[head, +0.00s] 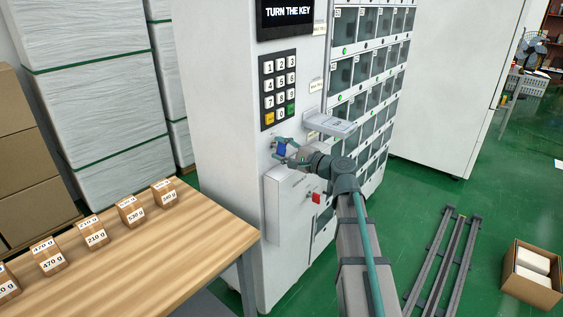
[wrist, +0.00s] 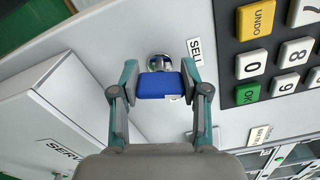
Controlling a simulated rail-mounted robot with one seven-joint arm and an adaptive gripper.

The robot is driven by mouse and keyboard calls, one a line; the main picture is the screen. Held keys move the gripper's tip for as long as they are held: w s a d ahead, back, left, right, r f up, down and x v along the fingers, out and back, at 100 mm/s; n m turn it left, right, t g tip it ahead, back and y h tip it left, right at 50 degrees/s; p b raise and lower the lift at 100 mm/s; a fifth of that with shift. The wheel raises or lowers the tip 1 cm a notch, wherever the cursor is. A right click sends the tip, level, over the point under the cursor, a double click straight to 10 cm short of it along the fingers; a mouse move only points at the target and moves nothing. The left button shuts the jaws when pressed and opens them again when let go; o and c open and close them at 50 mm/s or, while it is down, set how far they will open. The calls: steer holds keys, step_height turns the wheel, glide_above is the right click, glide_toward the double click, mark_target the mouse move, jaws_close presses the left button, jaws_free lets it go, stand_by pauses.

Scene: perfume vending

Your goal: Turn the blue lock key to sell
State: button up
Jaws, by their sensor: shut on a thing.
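The blue lock key (head: 281,150) sits in its lock on the front of the white vending machine (head: 222,120), below the keypad. In the wrist view the blue key head (wrist: 160,86) lies in front of the round metal lock (wrist: 159,62). A "SELL" label (wrist: 195,52) is on the panel just right of the lock in that view. My gripper (wrist: 160,80) has one finger on each side of the key head and is shut on it. My gripper (head: 284,149) also shows at the key in the head view.
The keypad (head: 279,90) and a screen (head: 286,14) reading "TURN THE KEY" are above. A white box marked "SERV..." (wrist: 50,100) juts out beside the lock. A tray (head: 331,126) sticks out nearby. A wooden table (head: 190,235) with labelled boxes stands left.

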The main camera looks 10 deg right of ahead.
steer(key=shift+f+n+b, duration=0.15)
steer(key=shift+n+b, duration=1.45)
steer(key=shift+b, duration=0.25)
steer(key=o, duration=1.1)
steer(key=shift+o, duration=0.2)
steer(key=shift+s, duration=0.1)
steer(key=v, duration=1.2)
